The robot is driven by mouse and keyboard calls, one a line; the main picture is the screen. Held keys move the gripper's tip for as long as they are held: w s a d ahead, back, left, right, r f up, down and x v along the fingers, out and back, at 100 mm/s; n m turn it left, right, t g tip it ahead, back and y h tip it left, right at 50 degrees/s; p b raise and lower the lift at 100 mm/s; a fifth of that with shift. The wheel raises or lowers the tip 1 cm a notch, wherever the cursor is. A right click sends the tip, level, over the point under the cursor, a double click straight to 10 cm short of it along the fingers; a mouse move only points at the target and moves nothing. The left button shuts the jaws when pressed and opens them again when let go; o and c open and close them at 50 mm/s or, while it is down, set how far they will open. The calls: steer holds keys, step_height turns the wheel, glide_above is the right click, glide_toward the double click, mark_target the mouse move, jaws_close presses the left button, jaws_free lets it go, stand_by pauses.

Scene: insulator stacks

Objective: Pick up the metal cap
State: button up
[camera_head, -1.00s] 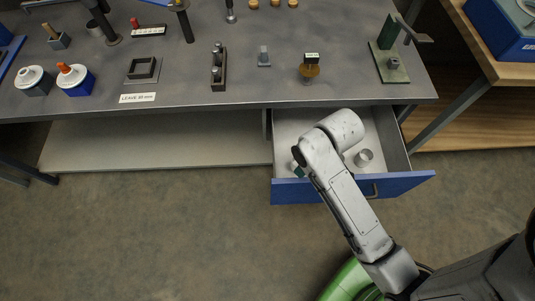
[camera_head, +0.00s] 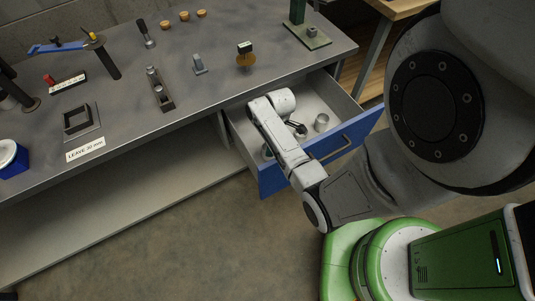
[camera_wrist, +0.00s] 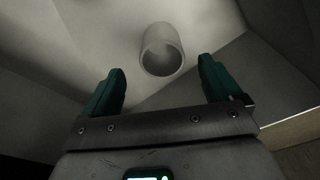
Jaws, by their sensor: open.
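The drawer has a blue front with a handle (camera_head: 336,149). The workbench (camera_head: 210,100) above it carries fixtures, a green stand (camera_head: 306,36) and a small sign (camera_head: 85,149). A low shelf (camera_head: 130,195) lies under the bench. Dark small parts (camera_head: 297,128) show in the drawer beside the arm.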

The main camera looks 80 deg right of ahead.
steer(key=shift+w+a+f+b, duration=0.1)
steer(key=shift+w+f+b, duration=0.15)
steer(key=shift+f, duration=1.5)
steer(key=shift+w+a+f+b, duration=0.1)
steer(key=shift+f+b, duration=0.1)
steer(key=shift+f, duration=1.55)
steer(key=c, duration=1.3)
